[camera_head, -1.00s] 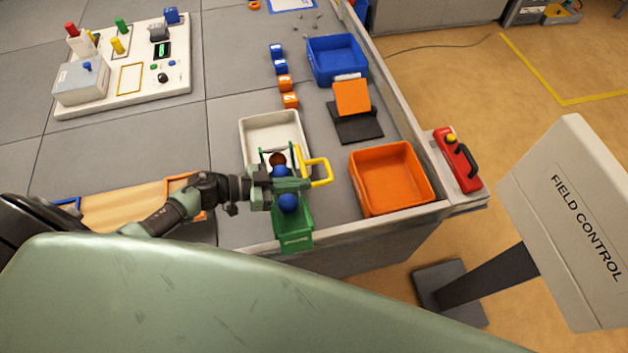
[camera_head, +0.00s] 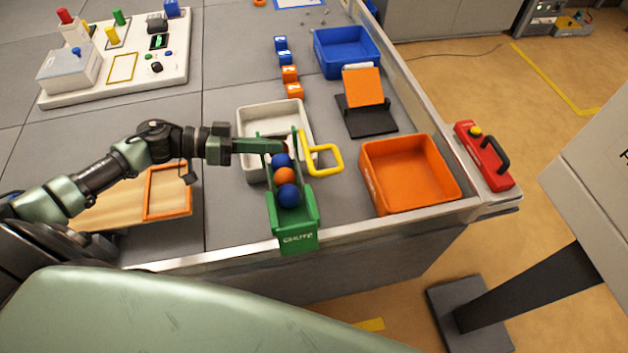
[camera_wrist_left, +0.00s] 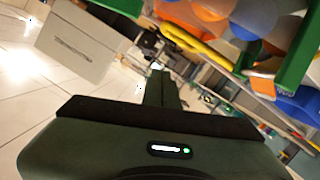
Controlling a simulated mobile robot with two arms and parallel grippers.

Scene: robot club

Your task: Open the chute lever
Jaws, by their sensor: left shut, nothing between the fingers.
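The green chute (camera_head: 296,215) stands at the table's front edge with blue and orange balls (camera_head: 285,176) lined up in it. The yellow chute lever (camera_head: 324,158) sticks out from the chute's right side, a looped handle. My left gripper (camera_head: 280,146) is shut and empty at the upper end of the chute, left of the lever; whether it touches the chute I cannot tell. In the left wrist view the yellow lever (camera_wrist_left: 195,42) and the balls (camera_wrist_left: 255,14) show at the top, beyond the gripper (camera_wrist_left: 158,72). My right gripper is not in view.
A white tray (camera_head: 243,132) lies behind the chute. An orange bin (camera_head: 372,188) is to the right, with a black stand (camera_head: 366,121) and blue bin (camera_head: 344,67) behind it. A red box with a handle (camera_head: 492,168) sits on the right ledge.

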